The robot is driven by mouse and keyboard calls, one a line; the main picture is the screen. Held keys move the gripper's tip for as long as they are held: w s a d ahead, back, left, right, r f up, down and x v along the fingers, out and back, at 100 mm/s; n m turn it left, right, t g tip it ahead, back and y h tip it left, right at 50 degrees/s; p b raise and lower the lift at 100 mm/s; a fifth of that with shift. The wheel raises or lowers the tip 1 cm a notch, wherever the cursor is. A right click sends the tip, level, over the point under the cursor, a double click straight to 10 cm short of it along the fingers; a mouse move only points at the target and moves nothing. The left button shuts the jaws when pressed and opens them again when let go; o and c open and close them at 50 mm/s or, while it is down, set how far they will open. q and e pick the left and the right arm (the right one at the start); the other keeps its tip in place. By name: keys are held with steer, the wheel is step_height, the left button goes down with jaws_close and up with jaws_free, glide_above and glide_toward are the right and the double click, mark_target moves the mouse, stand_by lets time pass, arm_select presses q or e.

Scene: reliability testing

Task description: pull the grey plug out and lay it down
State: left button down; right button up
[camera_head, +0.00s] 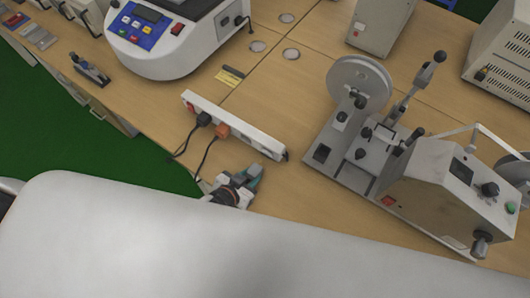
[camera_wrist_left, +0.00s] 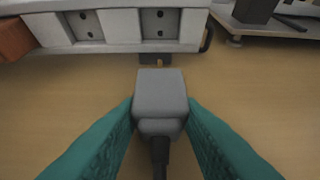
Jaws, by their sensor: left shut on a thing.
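The grey plug (camera_wrist_left: 160,98) is between the two teal fingers of my left gripper (camera_wrist_left: 162,120) in the left wrist view, its dark cable trailing toward the camera. The gripper is shut on it. Its front end faces the white power strip (camera_wrist_left: 115,46), with a narrow gap between plug body and strip. My right gripper is not in view.
A black plug (camera_head: 204,118) and an orange plug (camera_head: 222,130) sit in the strip, cables running off the table edge. A winding machine (camera_head: 425,190) stands right. A white device (camera_head: 165,45) stands back left.

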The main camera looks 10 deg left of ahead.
arm_select(q)
steer(key=shift+f, duration=0.1)
steer(key=c, duration=0.9)
jaws_free()
steer(key=shift+s, duration=0.1)
steer(key=v, duration=1.2)
